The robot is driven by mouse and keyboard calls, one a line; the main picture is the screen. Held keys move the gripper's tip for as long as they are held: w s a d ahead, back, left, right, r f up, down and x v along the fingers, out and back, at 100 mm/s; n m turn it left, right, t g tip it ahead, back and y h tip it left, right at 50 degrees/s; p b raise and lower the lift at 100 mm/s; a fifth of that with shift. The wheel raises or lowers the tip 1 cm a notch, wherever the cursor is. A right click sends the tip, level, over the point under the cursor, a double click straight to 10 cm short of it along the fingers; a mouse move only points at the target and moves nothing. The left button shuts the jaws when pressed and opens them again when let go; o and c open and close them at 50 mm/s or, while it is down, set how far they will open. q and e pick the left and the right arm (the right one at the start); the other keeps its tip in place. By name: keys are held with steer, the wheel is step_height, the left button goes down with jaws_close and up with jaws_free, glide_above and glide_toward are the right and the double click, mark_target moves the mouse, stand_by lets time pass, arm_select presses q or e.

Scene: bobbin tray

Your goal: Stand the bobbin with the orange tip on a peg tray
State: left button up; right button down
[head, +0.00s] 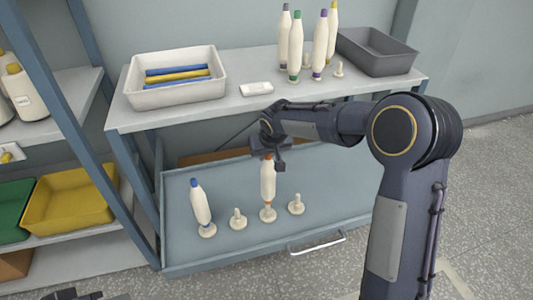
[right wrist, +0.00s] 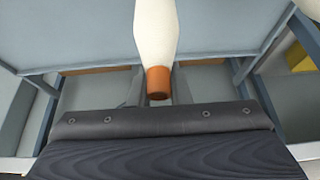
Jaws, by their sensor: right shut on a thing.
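The bobbin with the orange tip (head: 268,182) is white and upright over a peg (head: 268,214) in the blue-grey pull-out tray (head: 330,185). Its lower end meets or nearly meets the peg; I cannot tell whether it is fully seated. My right gripper (head: 268,156) is shut on its top end. In the right wrist view the orange tip (right wrist: 157,83) sits between the fingers of the right gripper (right wrist: 157,92). A dark piece at the bottom left edge of the head view, likely my left gripper (head: 76,294), is mostly cut off.
A blue-tipped bobbin (head: 200,203) stands on the leftmost peg. Bare pegs (head: 238,220) (head: 296,204) flank the orange-tipped bobbin. On the shelf above are a white bin (head: 177,97), several bobbins (head: 296,50) and a grey bin (head: 378,58). A yellow bin (head: 70,204) stands left.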

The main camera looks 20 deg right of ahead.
mark_target(269, 157)
steer(key=shift+f+b, duration=1.85)
steer(key=shift+f, duration=0.5)
steer(key=c, duration=1.3)
jaws_free()
steer(key=shift+o, duration=0.2)
steer(key=p+v, duration=0.1)
steer(key=v, duration=0.6)
steer(key=shift+s+r, duration=0.15)
steer(key=shift+r, duration=0.25)
